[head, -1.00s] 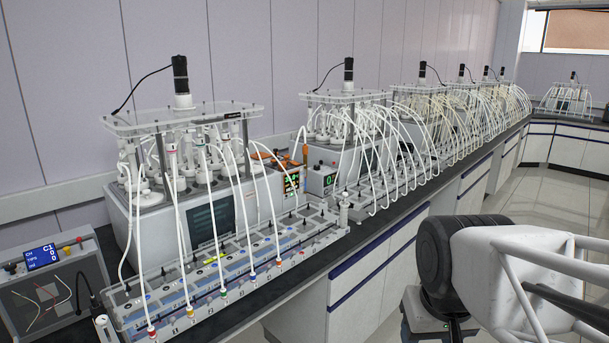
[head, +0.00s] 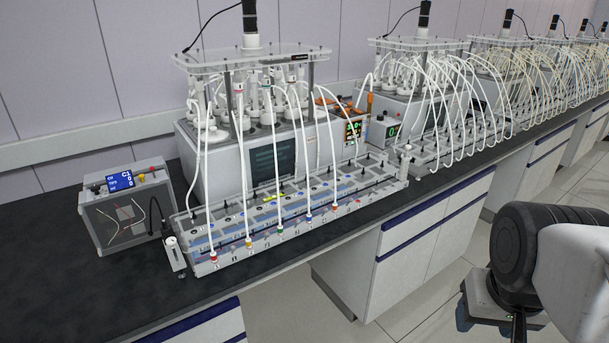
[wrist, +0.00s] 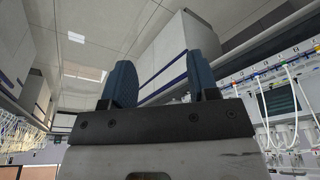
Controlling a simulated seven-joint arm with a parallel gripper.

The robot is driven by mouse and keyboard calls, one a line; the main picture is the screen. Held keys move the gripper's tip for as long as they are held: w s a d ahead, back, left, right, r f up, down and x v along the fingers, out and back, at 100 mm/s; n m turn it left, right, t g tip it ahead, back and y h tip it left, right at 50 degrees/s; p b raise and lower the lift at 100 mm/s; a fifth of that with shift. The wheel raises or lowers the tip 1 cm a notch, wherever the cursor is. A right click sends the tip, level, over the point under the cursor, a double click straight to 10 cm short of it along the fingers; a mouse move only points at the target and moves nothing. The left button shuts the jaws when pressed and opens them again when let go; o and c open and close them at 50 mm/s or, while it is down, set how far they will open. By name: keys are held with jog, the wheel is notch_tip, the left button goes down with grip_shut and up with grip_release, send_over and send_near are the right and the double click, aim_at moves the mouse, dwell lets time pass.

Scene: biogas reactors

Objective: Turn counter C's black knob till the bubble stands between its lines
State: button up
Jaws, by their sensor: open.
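The long clear-and-grey row of counters (head: 365,193) stands on the dark bench in front of the nearest reactor, with white tubes arching into coloured fittings along its front. Small black knobs stand on its top. The letters are too small to read, so I cannot tell which one is counter C, and its bubble and lines cannot be made out. My gripper (wrist: 163,76) shows in the wrist view with two blue fingers apart and nothing between them. It is away from the counters, which show upside down at that view's right edge.
A grey box with a blue display (head: 120,180) stands left of the row, with a small upright device (head: 174,256) beside the row's near end. The nearest reactor (head: 196,150) stands behind. Bare bench top (head: 95,290) lies at front left. More reactors continue right.

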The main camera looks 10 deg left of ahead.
jog(key=shift+c, duration=0.3)
jog(key=w+a+r+m+y, duration=0.25)
jog(key=w+m+y, duration=0.3)
jog(key=w, duration=1.45)
jog(key=w+a+r+m+y, duration=0.1)
jog(key=w+a+m+y, duration=0.4)
jog(key=w, duration=1.5)
jog(key=w+d+f+m+t+y, duration=0.1)
jog(key=w+f, duration=0.5)
jog(key=w, duration=0.6)
jog(key=w+d+f+m+t+y, duration=0.2)
jog(key=w+d+f+m, duration=0.3)
jog(key=w, duration=0.8)
jog(key=w+d+f+m+t+y, duration=0.2)
jog(key=w+d+f+m+t, duration=0.2)
jog(key=w, duration=0.9)
notch_tip(320, 180, down, 4)
jog(key=m, duration=0.3)
jog(key=shift+r+m, duration=0.25)
jog(key=shift+m, duration=0.1)
jog(key=shift+a, duration=0.15)
